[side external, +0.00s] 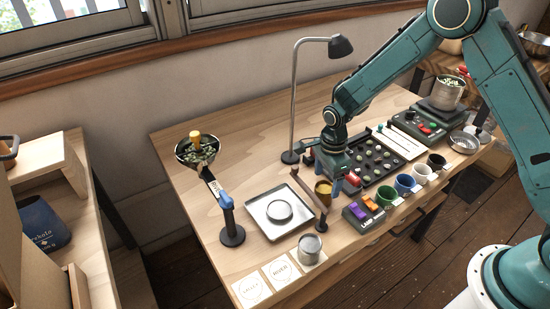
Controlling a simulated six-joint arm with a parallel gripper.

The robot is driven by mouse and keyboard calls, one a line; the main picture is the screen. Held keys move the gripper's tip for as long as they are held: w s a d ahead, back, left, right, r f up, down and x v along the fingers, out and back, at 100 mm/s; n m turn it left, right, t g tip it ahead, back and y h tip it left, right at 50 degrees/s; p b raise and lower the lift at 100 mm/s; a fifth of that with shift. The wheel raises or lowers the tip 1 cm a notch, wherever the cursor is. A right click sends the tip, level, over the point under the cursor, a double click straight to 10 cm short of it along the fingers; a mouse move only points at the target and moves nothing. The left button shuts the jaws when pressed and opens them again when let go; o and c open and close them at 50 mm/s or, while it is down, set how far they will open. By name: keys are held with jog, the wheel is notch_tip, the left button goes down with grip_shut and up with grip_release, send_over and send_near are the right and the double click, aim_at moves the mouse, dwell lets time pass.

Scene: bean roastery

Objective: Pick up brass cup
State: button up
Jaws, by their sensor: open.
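The brass cup (323,191) stands upright on the wooden table, near the middle of the side external view, with a yellowish opening. My gripper (342,188) is low over the table, pointing down, just to the right of the cup. Its jaws are open, and I see nothing held between them. The near finger shows close to the cup's right side; whether it touches the cup I cannot tell. My gripper's body hides part of the area behind the cup.
A dark tray of green beans (378,160) lies to the right, with several coloured mugs (404,184) in front. A button box (370,208), metal cup (309,250) and square tray (272,232) stand nearby. A lamp (293,110) rises behind.

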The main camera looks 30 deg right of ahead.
aim_at(325, 192)
jog(key=shift+f, duration=0.15)
jog(key=shift+s+f, duration=0.1)
jog(key=shift+f, duration=2.45)
jog(key=shift+c, duration=0.2)
jog(key=c, duration=1.1)
